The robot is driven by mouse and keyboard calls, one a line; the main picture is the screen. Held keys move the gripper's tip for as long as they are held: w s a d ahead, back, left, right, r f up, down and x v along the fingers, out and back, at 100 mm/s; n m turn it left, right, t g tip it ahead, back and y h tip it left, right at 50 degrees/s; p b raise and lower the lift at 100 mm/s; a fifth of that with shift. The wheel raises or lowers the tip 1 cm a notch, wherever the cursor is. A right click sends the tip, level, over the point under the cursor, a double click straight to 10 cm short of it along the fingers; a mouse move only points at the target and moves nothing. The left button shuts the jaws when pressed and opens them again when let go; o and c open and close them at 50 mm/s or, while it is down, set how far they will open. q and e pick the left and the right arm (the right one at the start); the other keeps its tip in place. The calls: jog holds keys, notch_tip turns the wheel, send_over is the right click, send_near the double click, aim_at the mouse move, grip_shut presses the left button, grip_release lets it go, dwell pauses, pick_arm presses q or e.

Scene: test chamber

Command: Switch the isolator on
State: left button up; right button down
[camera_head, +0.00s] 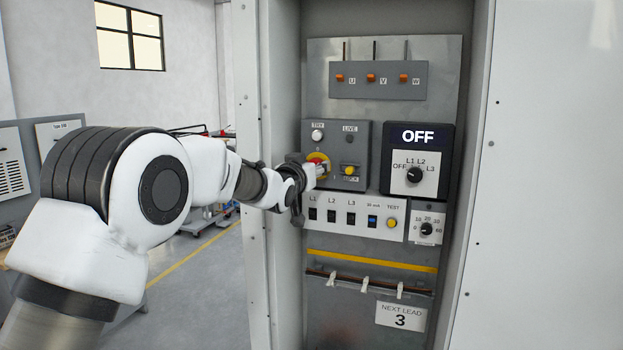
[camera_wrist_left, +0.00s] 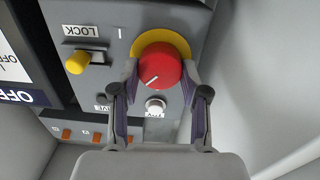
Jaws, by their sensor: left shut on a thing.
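The isolator is a red rotary knob (camera_wrist_left: 158,65) on a yellow round plate (camera_wrist_left: 160,43), on the grey panel (camera_head: 337,140) inside the cabinet. My left gripper (camera_wrist_left: 161,76) is shut on the red knob, one finger on each side of it. In the head view the left gripper (camera_head: 318,172) covers most of the knob. A white line on the knob points to the lower left in the wrist view. An "I" mark stands on the panel to the upper left of the knob there. My right gripper is not in view.
A yellow lock knob (camera_head: 349,170) sits beside the isolator. A selector dial (camera_head: 414,175) under an "OFF" display (camera_head: 417,136) is to the right. A breaker strip (camera_head: 345,213) lies below. The cabinet's side walls (camera_head: 276,120) flank the panel closely.

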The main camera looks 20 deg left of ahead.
pick_arm(q)
jog(key=m+b, duration=0.2)
jog(key=m, duration=0.1)
jog(key=m+b, duration=0.6)
jog(key=shift+d+f, duration=0.15)
jog(key=shift+f, duration=0.25)
jog(key=shift+r, duration=0.1)
jog(key=o, duration=0.9)
jog(key=shift+o, duration=1.2)
jog(key=shift+w, duration=0.15)
jog(key=s, duration=1.1)
jog(key=shift+s+a, duration=0.3)
jog(key=shift+a, duration=0.05)
